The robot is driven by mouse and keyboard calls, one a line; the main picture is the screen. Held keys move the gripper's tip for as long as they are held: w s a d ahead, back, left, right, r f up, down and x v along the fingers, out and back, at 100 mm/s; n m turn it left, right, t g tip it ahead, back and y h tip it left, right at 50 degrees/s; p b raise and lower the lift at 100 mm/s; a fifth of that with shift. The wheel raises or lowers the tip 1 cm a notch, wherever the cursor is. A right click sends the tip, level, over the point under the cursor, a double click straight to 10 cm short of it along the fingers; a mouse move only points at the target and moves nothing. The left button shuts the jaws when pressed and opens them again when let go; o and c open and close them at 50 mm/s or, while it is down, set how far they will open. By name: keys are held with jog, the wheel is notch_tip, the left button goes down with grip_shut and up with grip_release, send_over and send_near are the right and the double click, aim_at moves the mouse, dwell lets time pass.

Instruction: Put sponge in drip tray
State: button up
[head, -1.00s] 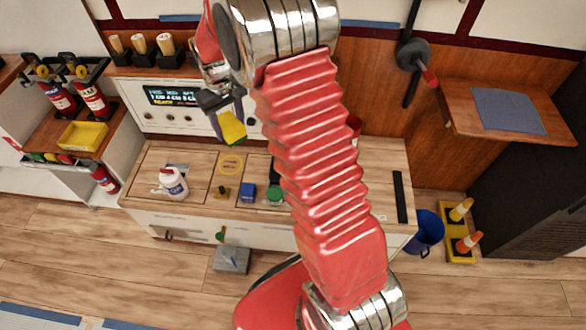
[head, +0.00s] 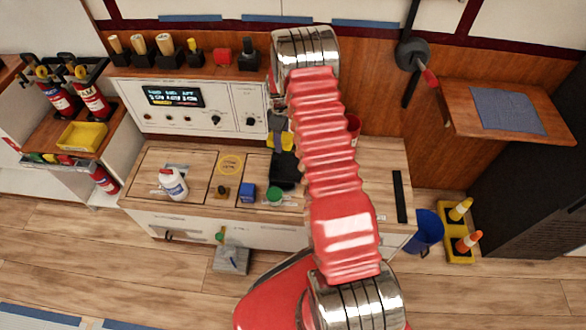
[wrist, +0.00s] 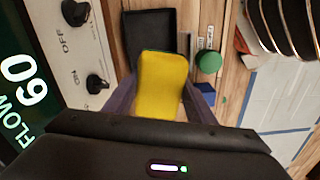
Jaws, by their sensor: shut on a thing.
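The yellow sponge (wrist: 162,85), with a thin green edge, is held between the two fingers of my gripper (wrist: 160,98) in the wrist view. In the head view a yellow bit of the sponge (head: 272,141) shows beside my gripper (head: 279,138), partly hidden by my arm. The black drip tray (wrist: 150,28) lies on the wooden counter beyond the sponge in the wrist view. In the head view the drip tray (head: 284,172) is just below my gripper, its right side near my arm. The sponge overlaps the tray's near part in the wrist view; the gap between them cannot be told.
A green round knob (wrist: 208,62) and a blue block (head: 247,193) are close to the tray. A white bottle (head: 173,184) stands at the counter's left. The control panel (head: 205,108) rises behind the counter. The counter's right part (head: 378,180) is mostly clear.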

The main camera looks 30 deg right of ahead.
aim_at(291, 164)
jog(key=s+d+f+n, duration=0.2)
jog(key=d+f, duration=0.4)
jog(key=f, duration=0.2)
jog(key=shift+s+d+f, duration=0.15)
jog(key=shift+d, duration=0.05)
jog(key=shift+f, duration=3.1)
jog(key=shift+f, duration=0.1)
jog(key=shift+f, duration=1.8)
jog(key=o, duration=1)
jog(key=shift+f, duration=0.1)
